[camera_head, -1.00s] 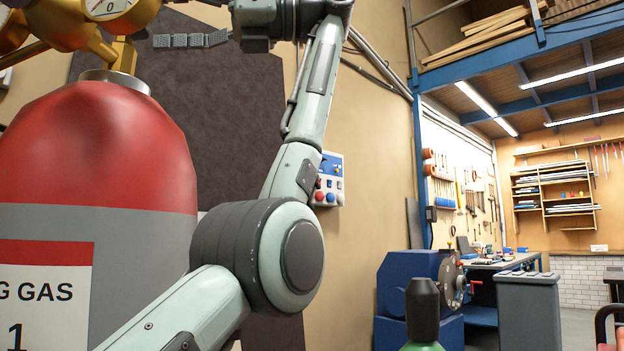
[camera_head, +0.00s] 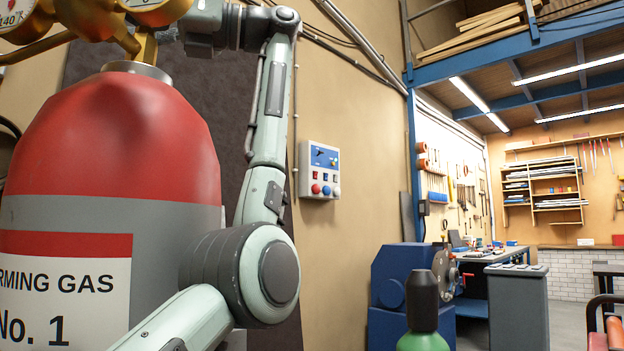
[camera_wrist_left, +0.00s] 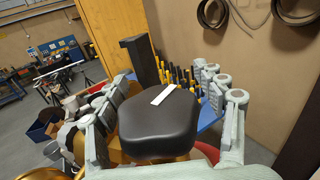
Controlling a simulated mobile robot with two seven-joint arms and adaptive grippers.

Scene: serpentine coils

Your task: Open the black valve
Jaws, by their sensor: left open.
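The black valve (camera_wrist_left: 160,120) is a rounded black knob with a white mark on top, large in the middle of the left wrist view. My left gripper (camera_wrist_left: 165,100) is open, with its grey segmented fingers on both sides of the knob. Whether they touch it I cannot tell. In the head view the gripper is at the top left, largely hidden behind the brass regulator (camera_head: 130,40), and the black knob cannot be made out. The regulator sits on a red and grey gas cylinder (camera_head: 120,150) labelled No. 1. My right gripper is not in view.
A wall control box (camera_head: 320,170) hangs to the right of my left arm. A green bottle with a black top (camera_head: 422,300), a blue machine (camera_head: 400,290) and a workbench (camera_head: 495,257) stand at the right. Yellow-handled tools (camera_wrist_left: 182,77) show behind the knob.

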